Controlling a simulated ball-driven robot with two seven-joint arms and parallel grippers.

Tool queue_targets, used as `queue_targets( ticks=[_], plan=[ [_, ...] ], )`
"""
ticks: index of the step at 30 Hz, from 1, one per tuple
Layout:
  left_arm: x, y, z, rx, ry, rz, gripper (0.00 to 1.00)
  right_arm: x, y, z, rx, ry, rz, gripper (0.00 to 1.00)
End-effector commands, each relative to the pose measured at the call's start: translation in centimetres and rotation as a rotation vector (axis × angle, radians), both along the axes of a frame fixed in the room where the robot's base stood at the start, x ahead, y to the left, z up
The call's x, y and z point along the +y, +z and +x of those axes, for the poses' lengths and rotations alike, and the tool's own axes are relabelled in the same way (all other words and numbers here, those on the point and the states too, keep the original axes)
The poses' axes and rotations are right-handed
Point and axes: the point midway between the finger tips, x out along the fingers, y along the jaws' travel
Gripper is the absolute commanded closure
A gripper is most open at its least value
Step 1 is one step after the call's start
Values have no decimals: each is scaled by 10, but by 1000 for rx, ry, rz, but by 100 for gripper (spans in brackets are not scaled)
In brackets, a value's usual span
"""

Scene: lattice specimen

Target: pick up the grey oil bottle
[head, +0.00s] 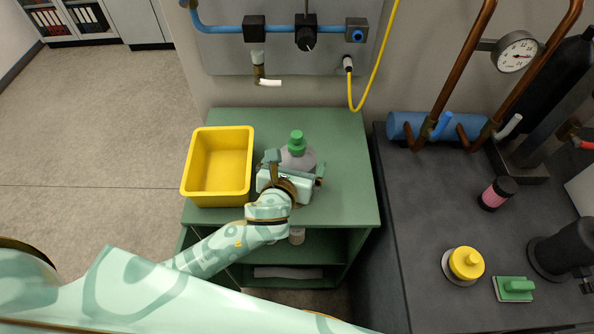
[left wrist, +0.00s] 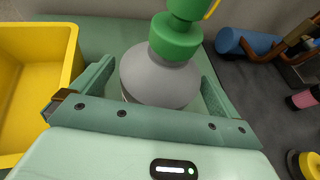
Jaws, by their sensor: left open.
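The grey oil bottle (head: 300,157) with a green cap stands upright on the green cabinet top (head: 345,205). My left gripper (head: 294,172) is at the near side of the bottle in the head view. In the left wrist view the grey bottle body (left wrist: 160,75) stands between the two open fingers of the left gripper (left wrist: 155,90), one finger on each side. I cannot tell whether either finger touches it. The gripper hides the bottle's lower part. My right gripper is not in view.
A yellow bin (head: 217,192) stands left of the bottle, close to my left arm. Pipes and a yellow cable (head: 383,50) hang on the wall behind. A dark bench (head: 415,230) at right holds a pink-labelled jar (head: 495,194) and a yellow knob-like object (head: 466,263).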

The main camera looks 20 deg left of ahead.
Motion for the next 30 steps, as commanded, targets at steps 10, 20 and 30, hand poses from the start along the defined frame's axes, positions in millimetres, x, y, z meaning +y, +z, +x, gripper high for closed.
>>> queue_targets(
  ticks=[10,20,30],
  plan=[
    [0,-8,15,2,-2,-1,0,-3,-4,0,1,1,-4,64],
    [0,-6,16,-3,-2,-1,73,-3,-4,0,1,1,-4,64],
    [0,-2,16,-2,-2,-1,73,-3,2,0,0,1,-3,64]
  ],
)
